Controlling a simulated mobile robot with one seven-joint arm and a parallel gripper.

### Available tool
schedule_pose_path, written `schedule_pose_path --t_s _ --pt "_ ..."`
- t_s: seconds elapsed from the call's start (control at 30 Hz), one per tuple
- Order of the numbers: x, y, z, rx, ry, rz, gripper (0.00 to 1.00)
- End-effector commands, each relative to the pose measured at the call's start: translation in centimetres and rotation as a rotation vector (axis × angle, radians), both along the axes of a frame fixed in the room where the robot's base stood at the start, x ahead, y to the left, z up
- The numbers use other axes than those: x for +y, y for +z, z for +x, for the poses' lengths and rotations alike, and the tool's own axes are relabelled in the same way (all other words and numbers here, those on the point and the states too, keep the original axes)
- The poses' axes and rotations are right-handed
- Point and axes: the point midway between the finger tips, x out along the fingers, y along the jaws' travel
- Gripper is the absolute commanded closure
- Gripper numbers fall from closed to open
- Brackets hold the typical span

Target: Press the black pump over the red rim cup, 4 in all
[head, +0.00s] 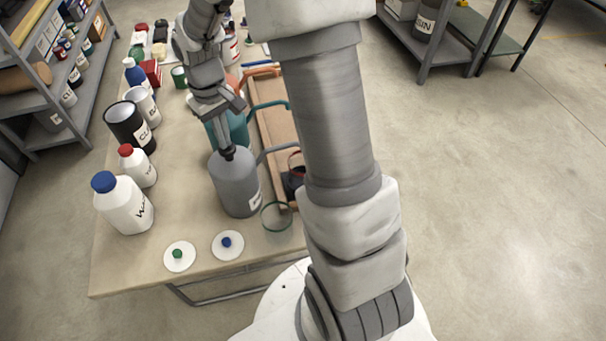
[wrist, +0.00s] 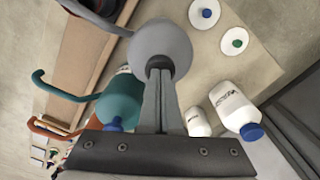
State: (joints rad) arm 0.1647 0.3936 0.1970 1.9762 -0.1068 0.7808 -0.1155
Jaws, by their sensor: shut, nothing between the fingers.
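The dark grey pump bottle (head: 236,185) stands upright near the front of the table; it is the darkest pump in view. Its grey spout (head: 277,148) reaches right toward a dark cup with a red rim (head: 294,180), partly hidden by my arm. In the wrist view the spout (wrist: 97,18) runs to the upper left, and only part of the cup shows at the top edge. My gripper (head: 227,152) is shut and empty, pointing down at the pump's top. In the wrist view the fingertips (wrist: 159,68) meet or nearly meet the pump head (wrist: 160,48); I cannot tell whether they press it.
A teal pump bottle (wrist: 120,103) and an orange spout (wrist: 47,128) are beside it. A green-rimmed cup (head: 277,216) stands in front. White discs with a green knob (head: 178,255) and a blue knob (head: 227,244) lie at the front. White bottles (head: 124,205) stand left.

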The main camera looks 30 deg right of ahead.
Motion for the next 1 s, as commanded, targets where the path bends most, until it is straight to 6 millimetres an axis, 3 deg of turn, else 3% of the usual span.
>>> schedule_pose_path --t_s 0.5,1.0 --pt "0.0 -2.1 -0.1 0.003 0.001 0.000 1.00" --pt "0.0 -0.7 -0.1 0.003 0.001 0.000 1.00"
